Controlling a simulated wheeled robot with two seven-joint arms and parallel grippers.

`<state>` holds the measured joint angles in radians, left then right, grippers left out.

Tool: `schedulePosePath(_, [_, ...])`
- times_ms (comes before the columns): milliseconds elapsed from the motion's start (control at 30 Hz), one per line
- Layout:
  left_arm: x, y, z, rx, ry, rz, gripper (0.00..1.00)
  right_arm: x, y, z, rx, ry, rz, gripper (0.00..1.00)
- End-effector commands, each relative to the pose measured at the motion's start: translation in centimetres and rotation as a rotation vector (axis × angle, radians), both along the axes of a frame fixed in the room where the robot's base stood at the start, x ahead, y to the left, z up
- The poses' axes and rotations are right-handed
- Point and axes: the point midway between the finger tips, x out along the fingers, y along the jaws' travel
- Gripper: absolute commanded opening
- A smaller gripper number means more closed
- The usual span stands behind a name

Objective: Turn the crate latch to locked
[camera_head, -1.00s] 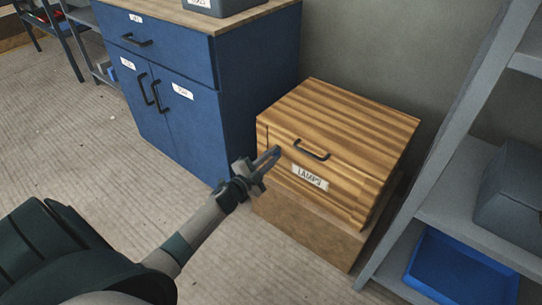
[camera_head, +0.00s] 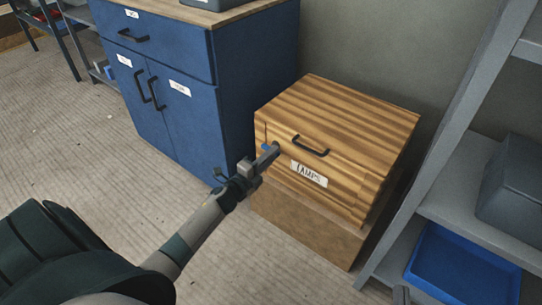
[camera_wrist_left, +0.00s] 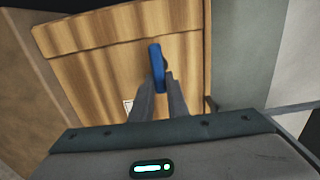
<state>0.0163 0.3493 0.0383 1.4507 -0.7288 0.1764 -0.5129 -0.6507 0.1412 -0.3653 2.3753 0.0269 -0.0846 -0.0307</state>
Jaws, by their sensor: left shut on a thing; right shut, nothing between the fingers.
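The wooden crate (camera_head: 335,125) has a black handle and a "LAMPS" label on its front. Its blue latch (camera_head: 266,147) is at the left end of the front, partly covered by my left gripper (camera_head: 270,153). In the left wrist view the latch (camera_wrist_left: 156,58) stands nearly upright, leaning slightly, against the wood. My left gripper (camera_wrist_left: 160,85) is shut on its lower part; the grip hides that part.
The crate sits on a plain wooden box (camera_head: 305,225). A blue cabinet (camera_head: 250,95) stands to its left. A grey shelf rack (camera_head: 465,180) with a blue tray (camera_head: 465,268) and a grey bin (camera_head: 515,185) is at right. The floor in front is clear.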

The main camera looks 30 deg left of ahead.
Motion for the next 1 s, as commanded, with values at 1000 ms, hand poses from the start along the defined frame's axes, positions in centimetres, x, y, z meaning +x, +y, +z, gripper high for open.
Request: schedulePosePath(1000, [-2.0,0.1,-0.1,0.001,0.002,0.0,0.33,0.1,-0.1,-0.5,-0.01,0.035,0.002,0.0])
